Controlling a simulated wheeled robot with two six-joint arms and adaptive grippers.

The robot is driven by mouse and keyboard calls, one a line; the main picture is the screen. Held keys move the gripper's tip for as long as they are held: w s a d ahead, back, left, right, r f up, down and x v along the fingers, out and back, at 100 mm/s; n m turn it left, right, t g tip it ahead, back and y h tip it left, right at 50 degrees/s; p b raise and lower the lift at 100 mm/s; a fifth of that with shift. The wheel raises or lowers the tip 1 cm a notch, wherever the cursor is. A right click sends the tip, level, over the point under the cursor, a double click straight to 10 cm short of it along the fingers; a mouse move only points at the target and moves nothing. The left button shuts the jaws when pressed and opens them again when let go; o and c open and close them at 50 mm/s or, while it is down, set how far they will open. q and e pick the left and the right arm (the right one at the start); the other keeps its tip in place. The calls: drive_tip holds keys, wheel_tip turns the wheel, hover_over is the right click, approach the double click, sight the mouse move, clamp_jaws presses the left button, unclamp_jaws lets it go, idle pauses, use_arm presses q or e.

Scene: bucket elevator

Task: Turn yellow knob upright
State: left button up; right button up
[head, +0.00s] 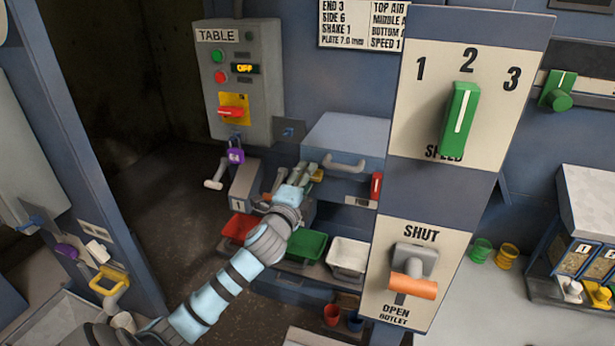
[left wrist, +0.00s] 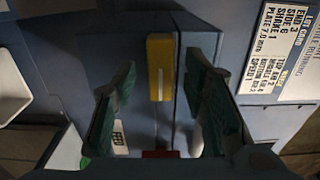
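The yellow knob (left wrist: 160,68) has a white line on its face and sits on a grey-blue panel in the left wrist view. Its line runs roughly along the direction of the nearby lettering, so it appears to lie sideways. In the head view only a bit of yellow (head: 318,175) shows beside my gripper. My left gripper (head: 308,172) is at the front of the grey machine box. In the left wrist view its two green fingers (left wrist: 160,90) stand apart on either side of the knob, with visible gaps. My right gripper is not in view.
A table switch box (head: 238,80) hangs at the upper left. A panel with a green speed knob (head: 459,120) and an orange-tipped outlet lever (head: 414,280) stands to the right of my arm. Red, green (head: 304,247) and white bins sit below the gripper.

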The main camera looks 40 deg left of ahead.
use_arm(q)
drive_tip(key=shift+w+a, duration=0.25)
drive_tip(key=shift+w, duration=0.35)
drive_tip(key=shift+c, duration=0.4)
clamp_jaws()
